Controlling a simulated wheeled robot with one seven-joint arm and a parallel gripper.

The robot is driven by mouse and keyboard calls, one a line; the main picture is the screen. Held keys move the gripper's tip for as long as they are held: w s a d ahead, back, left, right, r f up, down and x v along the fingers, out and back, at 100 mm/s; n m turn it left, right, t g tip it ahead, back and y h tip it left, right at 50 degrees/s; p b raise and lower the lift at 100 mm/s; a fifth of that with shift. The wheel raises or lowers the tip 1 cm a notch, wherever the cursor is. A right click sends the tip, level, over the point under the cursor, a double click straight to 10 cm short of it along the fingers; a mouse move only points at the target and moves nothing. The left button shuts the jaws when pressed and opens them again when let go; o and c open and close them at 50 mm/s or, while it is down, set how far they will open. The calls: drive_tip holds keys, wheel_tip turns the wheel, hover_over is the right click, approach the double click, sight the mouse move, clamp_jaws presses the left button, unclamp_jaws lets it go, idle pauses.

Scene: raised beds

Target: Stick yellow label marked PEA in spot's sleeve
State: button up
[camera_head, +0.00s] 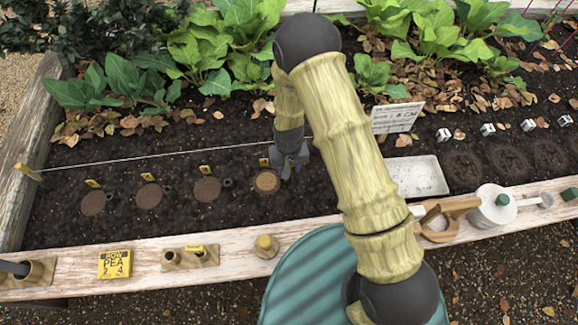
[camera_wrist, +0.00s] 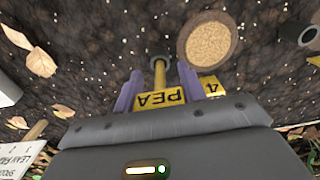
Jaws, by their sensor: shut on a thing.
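My gripper (camera_wrist: 158,80) is shut on a yellow label marked PEA (camera_wrist: 160,98), between its two purple fingers. The label's narrow stem points at a dark round sleeve (camera_wrist: 158,62) in the soil. The stem's tip meets the sleeve's mouth in this view; I cannot tell how deep it is. Beside the sleeve is a round spot (camera_wrist: 208,42) with a light tan surface, and a yellow tag marked 4 (camera_wrist: 210,86). In the head view my gripper (camera_head: 291,165) is low over the bed, just right of that spot (camera_head: 267,182). The held label is hidden there.
Several darker spots (camera_head: 207,189) with yellow tags lie to the left, with a sleeve (camera_head: 228,183) beside one. A string (camera_head: 150,158) runs behind them. The front rail holds a yellow ROW PEA card (camera_head: 114,264) and a wooden block (camera_head: 190,260). A white tray (camera_head: 416,176) lies right.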

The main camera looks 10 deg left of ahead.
drive_tip(key=shift+f+b, duration=0.3)
drive_tip(key=shift+f, duration=0.45)
idle(0.4)
drive_tip(key=o, duration=1)
drive_tip(key=shift+r, duration=0.1)
wheel_tip(320, 180, up, 17)
drive_tip(key=p, duration=0.5)
drive_tip(key=shift+r+p, duration=0.1)
drive_tip(key=shift+p, duration=0.25)
